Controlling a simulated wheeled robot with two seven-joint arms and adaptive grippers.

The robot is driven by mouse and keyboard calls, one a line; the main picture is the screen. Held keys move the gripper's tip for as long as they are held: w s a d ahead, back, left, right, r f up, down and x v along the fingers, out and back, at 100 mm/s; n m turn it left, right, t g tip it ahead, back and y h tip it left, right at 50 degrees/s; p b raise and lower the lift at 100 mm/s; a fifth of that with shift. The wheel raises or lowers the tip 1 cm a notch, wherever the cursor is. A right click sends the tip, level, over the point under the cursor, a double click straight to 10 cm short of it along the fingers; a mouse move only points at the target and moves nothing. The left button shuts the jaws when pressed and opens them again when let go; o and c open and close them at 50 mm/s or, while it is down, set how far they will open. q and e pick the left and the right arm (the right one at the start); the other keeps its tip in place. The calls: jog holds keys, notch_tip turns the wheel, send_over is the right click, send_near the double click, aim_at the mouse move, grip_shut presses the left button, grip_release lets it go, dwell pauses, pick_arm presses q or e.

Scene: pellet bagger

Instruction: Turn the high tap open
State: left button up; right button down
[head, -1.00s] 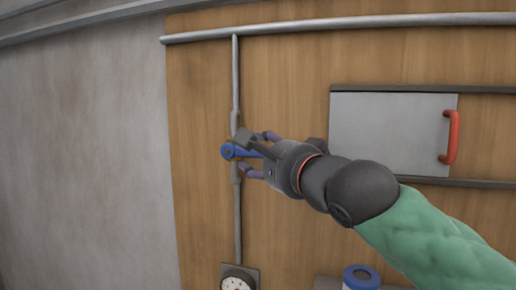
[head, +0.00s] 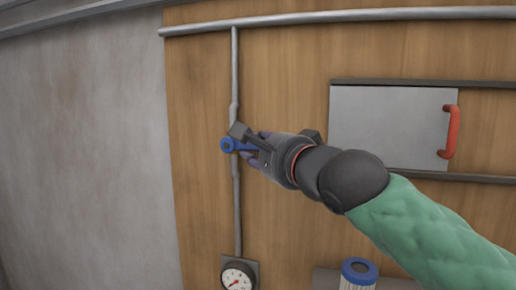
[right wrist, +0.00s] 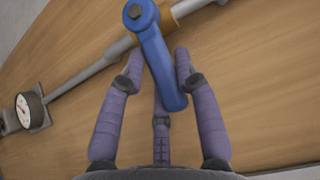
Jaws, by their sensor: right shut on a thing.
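The high tap has a blue lever (head: 229,145) on a vertical grey pipe (head: 236,70) on the wooden wall. The lever sticks out to the right, across the pipe. In the right wrist view the lever (right wrist: 157,55) runs from its round pivot down between my purple fingers. My right gripper (head: 250,146) is shut on the lever, reaching it from the right. In the wrist view the gripper (right wrist: 160,72) has fingers on both sides of the lever. Its dark hand hides part of the lever in the head view. My left gripper is not in view.
A round gauge (head: 237,277) sits low on the same pipe. A grey panel (head: 385,128) with a red handle (head: 451,132) is to the right. A blue-topped container (head: 359,273) stands at the bottom. A horizontal pipe (head: 350,18) runs along the top.

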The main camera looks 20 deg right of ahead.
notch_tip(320, 180, up, 3)
jog(key=n+g+h+p, duration=0.1)
jog(key=n+g+p, duration=0.1)
jog(key=p, duration=0.3)
jog(key=shift+a+f, duration=0.15)
jog(key=shift+w+a+r+n+g+p, duration=0.1)
jog(key=shift+w+r+n+g+p, duration=0.1)
jog(key=shift+n+g+p, duration=0.45)
jog(key=shift+a+r+n+g+h+p, duration=0.1)
jog(key=shift+r+n+g+h+p, duration=0.2)
jog(key=shift+h, duration=0.2)
jog(key=shift+f, duration=0.1)
jog(key=c, duration=1)
grip_release()
jog(key=shift+o, duration=0.6)
jog(key=shift+w, duration=0.25)
jog(key=shift+s, duration=0.1)
